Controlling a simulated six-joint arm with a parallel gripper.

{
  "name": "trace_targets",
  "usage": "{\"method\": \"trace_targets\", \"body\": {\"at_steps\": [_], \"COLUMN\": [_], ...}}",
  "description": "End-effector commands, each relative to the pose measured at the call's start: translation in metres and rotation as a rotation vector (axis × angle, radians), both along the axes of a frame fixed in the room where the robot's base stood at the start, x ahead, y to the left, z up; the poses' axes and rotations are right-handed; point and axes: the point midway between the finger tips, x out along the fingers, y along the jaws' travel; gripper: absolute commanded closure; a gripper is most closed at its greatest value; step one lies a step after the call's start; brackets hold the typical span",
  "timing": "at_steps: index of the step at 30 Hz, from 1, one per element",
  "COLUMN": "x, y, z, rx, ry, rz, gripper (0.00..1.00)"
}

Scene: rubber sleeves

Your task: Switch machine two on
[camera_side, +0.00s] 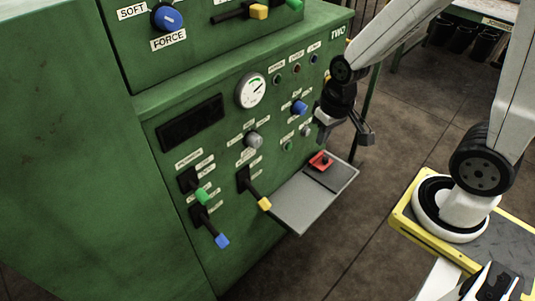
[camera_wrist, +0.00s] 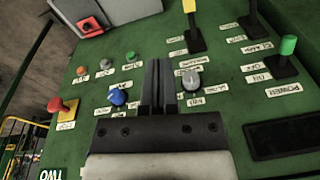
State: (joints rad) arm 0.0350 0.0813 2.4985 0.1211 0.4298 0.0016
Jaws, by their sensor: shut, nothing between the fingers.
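Machine two is a green panel marked TWO (camera_side: 337,33). Its power lever with a green handle (camera_side: 202,196) is at the lower left of the panel in the side view. In the wrist view the same green handle (camera_wrist: 288,45) is at the upper right, beside a POWER label (camera_wrist: 284,89). My gripper (camera_side: 324,128) is in front of the panel's right part, apart from the power lever. In the wrist view my gripper (camera_wrist: 158,84) has its fingers together and empty, over the area between a blue knob (camera_wrist: 117,97) and a grey knob (camera_wrist: 191,80).
A yellow-handled lever (camera_side: 264,204) and a blue-handled lever (camera_side: 222,240) stick out near the power lever. A grey shelf (camera_side: 300,207) with a red button (camera_side: 320,160) juts out below. A red mushroom button (camera_wrist: 56,105) is at the panel's edge. The dark display (camera_side: 190,122) looks blank.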

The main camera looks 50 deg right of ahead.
Motion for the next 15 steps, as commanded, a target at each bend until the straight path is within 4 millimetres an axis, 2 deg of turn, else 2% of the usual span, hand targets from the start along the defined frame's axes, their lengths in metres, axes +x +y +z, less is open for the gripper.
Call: {"method": "trace_targets", "body": {"at_steps": [15], "x": [0.027], "y": [0.012], "z": [-0.035], "rx": [0.343], "ry": [0.324], "rz": [-0.469], "gripper": [1.00]}}
